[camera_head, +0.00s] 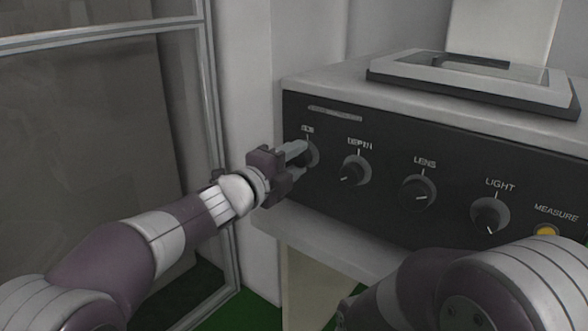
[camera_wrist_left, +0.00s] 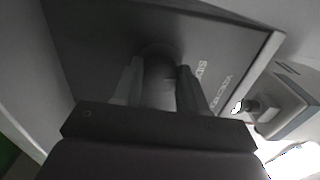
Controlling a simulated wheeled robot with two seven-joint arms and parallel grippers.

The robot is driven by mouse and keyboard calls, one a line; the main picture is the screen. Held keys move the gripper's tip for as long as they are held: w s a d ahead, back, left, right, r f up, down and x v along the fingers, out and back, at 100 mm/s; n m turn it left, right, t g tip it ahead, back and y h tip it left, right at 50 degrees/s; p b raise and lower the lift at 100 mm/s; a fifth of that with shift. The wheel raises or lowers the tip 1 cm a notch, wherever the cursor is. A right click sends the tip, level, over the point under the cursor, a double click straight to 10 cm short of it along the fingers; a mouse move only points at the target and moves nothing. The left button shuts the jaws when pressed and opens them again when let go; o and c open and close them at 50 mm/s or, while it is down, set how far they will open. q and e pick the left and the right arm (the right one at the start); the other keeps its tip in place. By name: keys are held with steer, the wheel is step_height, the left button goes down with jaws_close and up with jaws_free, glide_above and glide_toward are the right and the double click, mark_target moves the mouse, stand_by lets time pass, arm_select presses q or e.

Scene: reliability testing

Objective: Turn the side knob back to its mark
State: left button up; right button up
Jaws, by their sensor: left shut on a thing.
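The side knob (camera_head: 311,154) is the leftmost dark knob on the black front panel, under a label that my gripper and the angle leave hard to read. My left gripper (camera_head: 298,152) reaches it from the left and is shut on it. In the left wrist view the knob (camera_wrist_left: 159,82) sits between the two fingers of the gripper (camera_wrist_left: 160,88), against the dark panel with part of a label beside it. The knob's pointer is hidden by the fingers. My right arm shows at the lower right, but its gripper is not in view.
Further right on the panel are the DEPTH knob (camera_head: 355,171), the LENS knob (camera_head: 418,192), the LIGHT knob (camera_head: 489,214) and a yellow MEASURE button (camera_head: 546,231). A framed tray-like part (camera_head: 400,72) lies on top of the machine. A metal-framed glass panel (camera_head: 212,110) stands at the left.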

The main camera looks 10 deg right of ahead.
arm_select(q)
steer(key=shift+f+m+b, duration=0.15)
steer(key=shift+m+b, duration=0.2)
steer(key=shift+m, duration=0.35)
steer(key=o, duration=1.1)
steer(key=shift+c, duration=0.2)
steer(key=p+v, duration=0.1)
steer(key=v, duration=1.1)
steer(key=shift+s+a, duration=0.25)
steer(key=shift+a, duration=0.05)
